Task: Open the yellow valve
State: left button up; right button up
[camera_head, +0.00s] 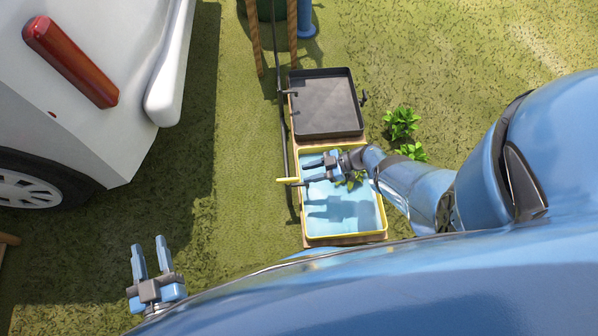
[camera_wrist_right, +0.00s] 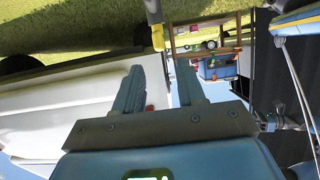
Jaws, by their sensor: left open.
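The yellow valve (camera_head: 288,180) is a small yellow handle on a dark pipe (camera_head: 284,140), at the left side of a yellow-rimmed tray of water (camera_head: 384,225). My right gripper (camera_head: 305,172) is above that tray, with its fingers pointing left toward the valve. Its fingers are apart with nothing between them. In the right wrist view the yellow valve (camera_wrist_right: 157,38) shows beyond the gap between the fingertips (camera_wrist_right: 160,68). Contact with the valve cannot be made out. My left gripper (camera_head: 149,245) is open and empty over the grass at lower left.
A dark, empty-looking tray (camera_head: 326,105) is behind the water tray. Green plants (camera_head: 402,123) grow to its right. A white vehicle (camera_head: 100,140) with a red light stands at left. Wooden legs (camera_head: 292,35) and a green container (camera_head: 265,8) are at the top. Grass between vehicle and trays is clear.

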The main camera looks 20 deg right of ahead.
jog(key=shift+v, duration=1.15)
